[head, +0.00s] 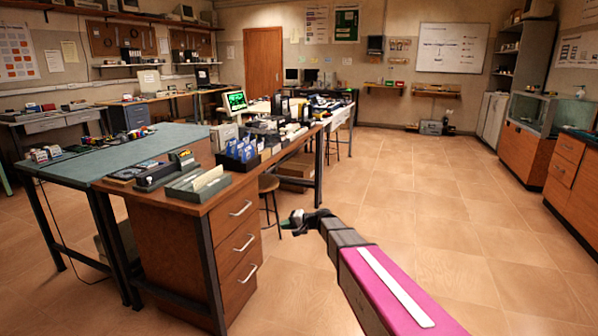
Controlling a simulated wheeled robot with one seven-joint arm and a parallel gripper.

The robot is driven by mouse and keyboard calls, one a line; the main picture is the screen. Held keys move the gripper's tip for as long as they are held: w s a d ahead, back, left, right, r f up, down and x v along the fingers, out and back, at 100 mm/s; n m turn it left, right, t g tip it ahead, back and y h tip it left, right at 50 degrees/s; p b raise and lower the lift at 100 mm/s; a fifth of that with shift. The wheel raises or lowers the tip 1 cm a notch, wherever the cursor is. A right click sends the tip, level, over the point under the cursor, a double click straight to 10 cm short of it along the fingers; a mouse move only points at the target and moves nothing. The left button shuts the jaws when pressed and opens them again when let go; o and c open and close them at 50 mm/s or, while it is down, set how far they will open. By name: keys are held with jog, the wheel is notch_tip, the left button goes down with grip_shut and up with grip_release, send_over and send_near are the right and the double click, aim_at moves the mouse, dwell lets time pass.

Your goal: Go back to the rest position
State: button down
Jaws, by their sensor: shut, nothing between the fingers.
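My gripper (291,222) is at the end of my arm, which reaches in from the lower right of the head view. It is over the tiled floor, to the right of the wooden drawer unit and apart from it in the picture. The fingers are small and dark here, and they look shut with nothing in them.
A desk with drawers (233,240) and a green-topped table (128,150) stand on the left. A stool (268,184) is by the desk. Cabinets (528,155) line the right wall. The tiled floor (430,205) in the middle and right is clear.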

jog(key=s+d+f+g+h, duration=0.1)
jog(key=s+d+h, duration=0.3)
jog(key=s+d, duration=0.4)
jog(key=s+d+f+n+g+h, duration=0.1)
jog(key=s+d+f+h, duration=0.3)
jog(key=s+d, duration=0.5)
jog(key=s+d+f+n+g+h, duration=0.1)
jog(key=s+d+f+h, duration=0.1)
jog(key=s+d+h, duration=0.3)
jog(key=s+d, duration=0.4)
jog(key=s, duration=0.2)
jog(key=shift+d+f+g, duration=0.2)
jog(key=shift+f+g, duration=0.2)
